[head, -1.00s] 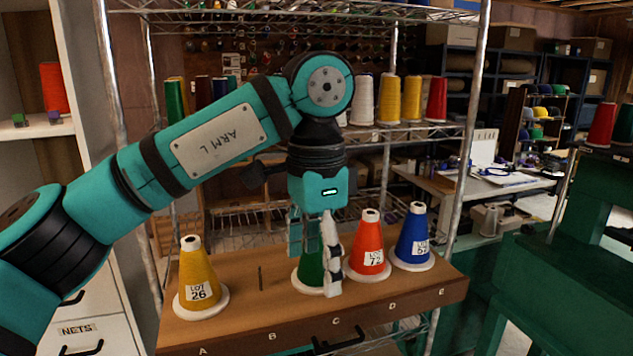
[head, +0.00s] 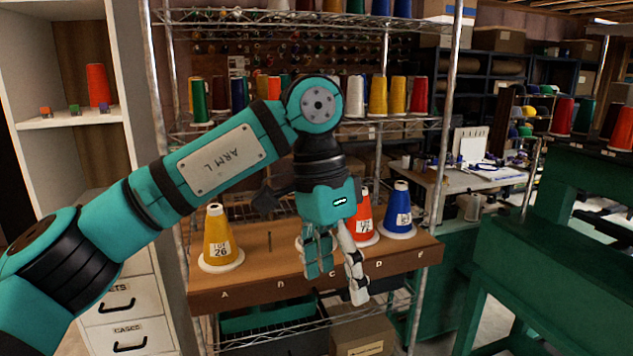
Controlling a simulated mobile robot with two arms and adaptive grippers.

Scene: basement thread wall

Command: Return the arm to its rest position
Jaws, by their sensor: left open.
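My left arm, marked ARM L, reaches in from the left in the head view. Its gripper (head: 335,270) points down in front of the wooden shelf board (head: 262,285), with its fingers apart and nothing seen between them. A yellow thread cone (head: 217,238) labelled LOT 26 stands upright at A. A red cone (head: 364,222) stands behind the gripper, partly covered by it. A blue cone (head: 401,208) stands right of the red one. The green cone is hidden from view now, with the gripper near its place at C. My right gripper is not in view.
Wire rack posts (head: 448,110) rise on both sides. A white cabinet (head: 122,300) with drawers stands at left. Green machinery (head: 560,220) fills the right. More thread cones (head: 378,95) line the rack shelf behind my arm.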

